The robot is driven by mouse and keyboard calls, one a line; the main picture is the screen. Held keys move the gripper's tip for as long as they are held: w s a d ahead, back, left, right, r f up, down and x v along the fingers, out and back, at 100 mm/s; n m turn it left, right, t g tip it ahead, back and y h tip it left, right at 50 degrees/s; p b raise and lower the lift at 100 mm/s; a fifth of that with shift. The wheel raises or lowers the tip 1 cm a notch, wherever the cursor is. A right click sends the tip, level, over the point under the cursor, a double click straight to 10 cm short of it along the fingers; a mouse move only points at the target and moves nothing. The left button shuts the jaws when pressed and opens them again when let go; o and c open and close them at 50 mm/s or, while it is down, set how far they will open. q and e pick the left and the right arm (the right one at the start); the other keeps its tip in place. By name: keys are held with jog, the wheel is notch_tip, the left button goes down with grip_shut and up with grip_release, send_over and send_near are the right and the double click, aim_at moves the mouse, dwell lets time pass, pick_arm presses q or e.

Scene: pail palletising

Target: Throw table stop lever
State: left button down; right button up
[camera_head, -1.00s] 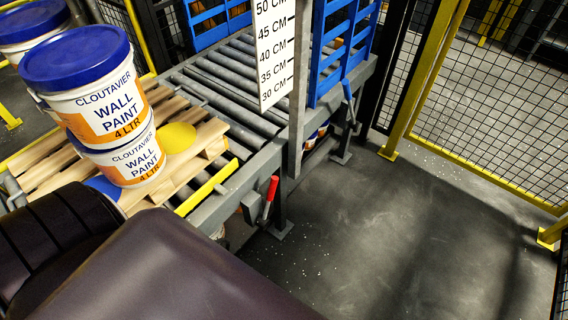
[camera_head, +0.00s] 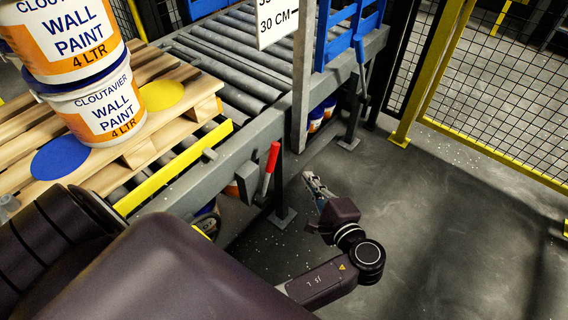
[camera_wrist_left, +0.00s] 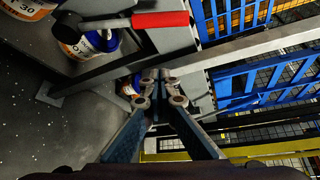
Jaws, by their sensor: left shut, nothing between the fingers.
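The stop lever (camera_head: 269,168) has a red handle and stands nearly upright on the side of the roller table, by a grey bracket. In the left wrist view the red handle (camera_wrist_left: 160,19) lies across the top, ahead of the fingers. My left gripper (camera_head: 308,179) is to the right of the lever in the head view, apart from it, over the floor. In the left wrist view the gripper (camera_wrist_left: 160,77) has its fingertips together, with nothing between them. My right gripper is not in view.
A wooden pallet (camera_head: 197,92) with stacked paint pails (camera_head: 104,104) sits on the rollers (camera_head: 215,62) behind a yellow stop bar (camera_head: 180,167). A grey post with a height scale (camera_head: 276,18) rises from the table edge. Yellow-framed mesh fencing (camera_head: 500,95) stands right; floor between is clear.

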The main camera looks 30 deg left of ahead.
aim_at(268, 175)
pick_arm(q)
jog(key=shift+r, duration=0.5)
jog(key=shift+a, duration=0.1)
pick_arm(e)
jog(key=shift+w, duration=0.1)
pick_arm(q)
jog(key=x, duration=1)
jog(key=s, duration=0.1)
jog(key=s+r, duration=0.1)
jog(key=s+a, duration=0.1)
jog(key=shift+s+r, duration=0.2)
jog(key=shift+s, duration=0.2)
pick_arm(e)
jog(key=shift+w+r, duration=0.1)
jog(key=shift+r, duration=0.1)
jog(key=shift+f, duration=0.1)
